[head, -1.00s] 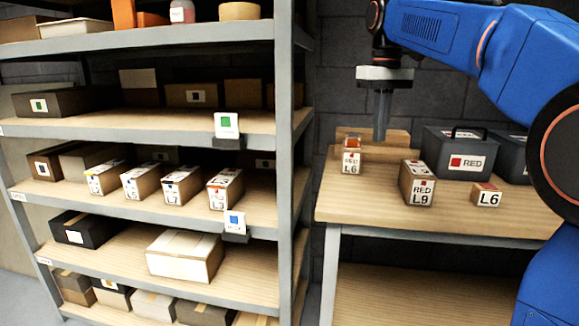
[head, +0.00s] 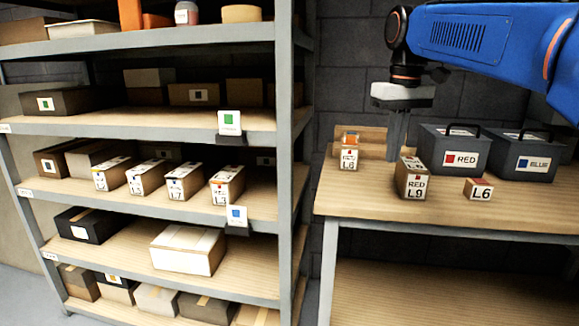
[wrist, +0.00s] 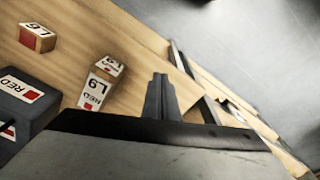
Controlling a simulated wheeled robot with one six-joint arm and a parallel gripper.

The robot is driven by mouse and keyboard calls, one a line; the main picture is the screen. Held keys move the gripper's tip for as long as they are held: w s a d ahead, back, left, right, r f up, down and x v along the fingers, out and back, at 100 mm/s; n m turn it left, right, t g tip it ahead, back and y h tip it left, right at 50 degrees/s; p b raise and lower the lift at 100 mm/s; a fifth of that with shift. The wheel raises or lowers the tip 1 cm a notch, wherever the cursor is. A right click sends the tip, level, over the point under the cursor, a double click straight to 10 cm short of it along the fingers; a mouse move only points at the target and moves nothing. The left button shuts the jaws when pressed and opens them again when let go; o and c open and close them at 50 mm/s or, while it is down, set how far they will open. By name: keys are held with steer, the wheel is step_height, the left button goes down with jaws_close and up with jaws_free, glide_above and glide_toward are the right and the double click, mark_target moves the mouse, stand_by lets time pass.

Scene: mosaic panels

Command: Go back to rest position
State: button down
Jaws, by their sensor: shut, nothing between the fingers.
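My gripper (head: 398,135) is in the head view above the wooden table (head: 450,222), its narrow fingers pointing down and together, holding nothing.
A small L6 box (head: 479,190) stands at the right. A dark RED case (head: 455,150) and a BLUE case (head: 540,155) stand at the back of the table. A shelf unit (head: 140,127) with several boxes is at the left.

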steer(key=s+d+f+m+t, duration=0.1)
steer(key=s+d+f+t, duration=0.1)
steer(key=s+f, duration=1)
steer(key=s+d+f+m+t, duration=0.2)
steer(key=s+d+f, duration=0.1)
steer(key=s+f, duration=1)
step_height(320, 180, down, 4)
steer(key=shift+s+r, duration=0.1)
steer(key=shift+s, duration=0.2)
